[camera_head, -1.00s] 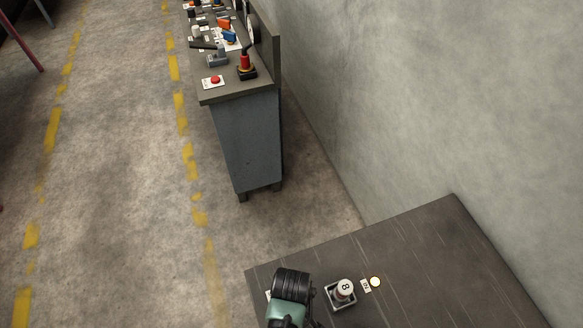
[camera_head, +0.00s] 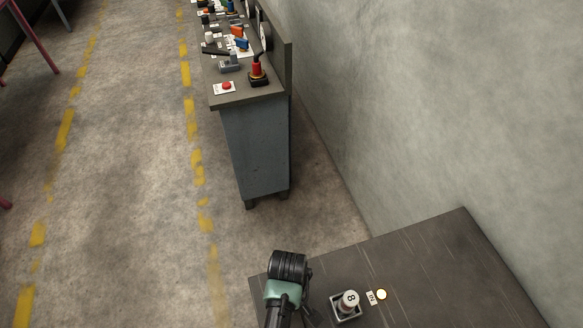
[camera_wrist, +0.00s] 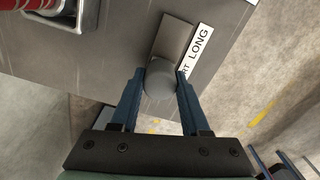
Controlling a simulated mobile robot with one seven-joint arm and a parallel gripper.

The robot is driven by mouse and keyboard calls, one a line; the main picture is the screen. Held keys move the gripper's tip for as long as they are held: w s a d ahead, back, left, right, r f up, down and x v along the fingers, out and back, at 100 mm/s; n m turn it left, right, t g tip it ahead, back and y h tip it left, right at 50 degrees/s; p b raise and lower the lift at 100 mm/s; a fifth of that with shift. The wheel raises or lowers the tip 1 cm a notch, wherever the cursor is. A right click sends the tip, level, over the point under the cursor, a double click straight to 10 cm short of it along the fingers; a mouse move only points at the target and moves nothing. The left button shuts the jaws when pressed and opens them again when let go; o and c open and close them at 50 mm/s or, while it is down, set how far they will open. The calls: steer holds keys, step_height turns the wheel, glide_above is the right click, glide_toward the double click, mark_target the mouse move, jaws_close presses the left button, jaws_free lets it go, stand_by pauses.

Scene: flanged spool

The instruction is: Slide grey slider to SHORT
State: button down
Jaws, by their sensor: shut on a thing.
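The grey slider has a rounded grey knob (camera_wrist: 160,82) on a flat grey strip (camera_wrist: 174,38) in the wrist view. A white label (camera_wrist: 200,45) beside the strip reads "LONG" at its far end; nearer me only "RT" shows, the rest hidden behind my right finger. The knob is at the strip's near end, on the "RT" side. My gripper (camera_wrist: 159,92) has its two blue fingers on either side of the knob, shut on it. In the head view my arm's end covers this part of the table, so the slider is hidden there.
The dark table (camera_head: 440,260) stands by a grey wall. A red and white spool-like part (camera_wrist: 50,10) shows in the wrist view. A cluttered bench (camera_head: 250,150) stands further off.

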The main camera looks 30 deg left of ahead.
steer(key=shift+w+a, duration=0.1)
steer(key=shift+a, duration=0.15)
steer(key=shift+c, duration=1.9)
jaws_free()
steer(key=shift+r, duration=0.1)
step_height(320, 180, up, 13)
